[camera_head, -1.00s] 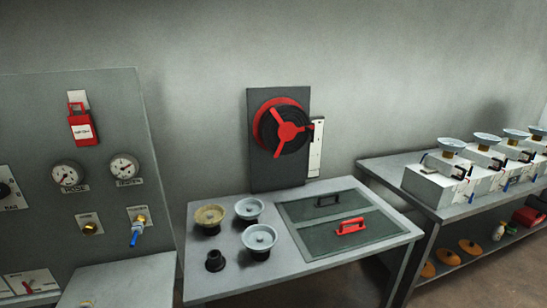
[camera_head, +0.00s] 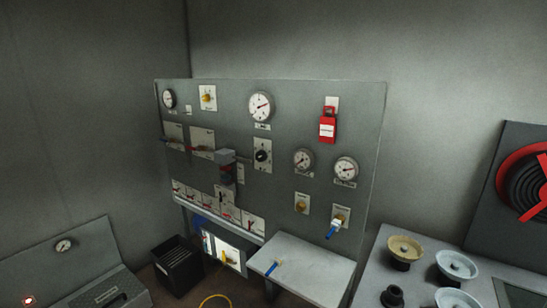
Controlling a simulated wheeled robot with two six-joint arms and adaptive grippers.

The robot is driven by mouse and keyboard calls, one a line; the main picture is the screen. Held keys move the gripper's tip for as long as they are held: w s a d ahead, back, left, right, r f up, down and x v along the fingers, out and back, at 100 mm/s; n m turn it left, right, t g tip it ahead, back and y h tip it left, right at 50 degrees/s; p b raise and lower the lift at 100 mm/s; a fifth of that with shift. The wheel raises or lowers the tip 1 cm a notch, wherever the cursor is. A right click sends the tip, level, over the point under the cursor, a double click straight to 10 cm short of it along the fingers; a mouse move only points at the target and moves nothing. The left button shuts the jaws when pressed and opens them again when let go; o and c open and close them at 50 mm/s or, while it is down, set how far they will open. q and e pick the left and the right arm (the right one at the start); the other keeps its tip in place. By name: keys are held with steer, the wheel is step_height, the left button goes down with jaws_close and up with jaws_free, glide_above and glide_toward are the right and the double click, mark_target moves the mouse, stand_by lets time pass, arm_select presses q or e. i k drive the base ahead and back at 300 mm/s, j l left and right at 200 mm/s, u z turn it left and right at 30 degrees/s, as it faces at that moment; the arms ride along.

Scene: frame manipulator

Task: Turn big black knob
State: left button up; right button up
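A black knob (camera_head: 263,156) sits on a pale plate near the middle of the grey upright panel (camera_head: 290,110). It is below a round dial gauge and right of a grey box-shaped fitting (camera_head: 227,166) that sticks out from the panel. The knob's pointer direction is too small to read surely. Neither of my grippers shows in the head view, and nothing is seen touching the knob.
A black crate (camera_head: 178,264) stands on the floor at left. A table with valve wheels (camera_head: 405,248) is at right.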

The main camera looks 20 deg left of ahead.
mark_target(261, 156)
steer(key=i+j, duration=0.1)
steer(key=j, duration=0.3)
steer(key=i+j+u, duration=0.1)
steer(key=j, duration=0.25)
steer(key=i+j+u, duration=0.1)
steer(key=j, duration=0.3)
steer(key=i+j, duration=0.15)
steer(key=j, duration=0.2)
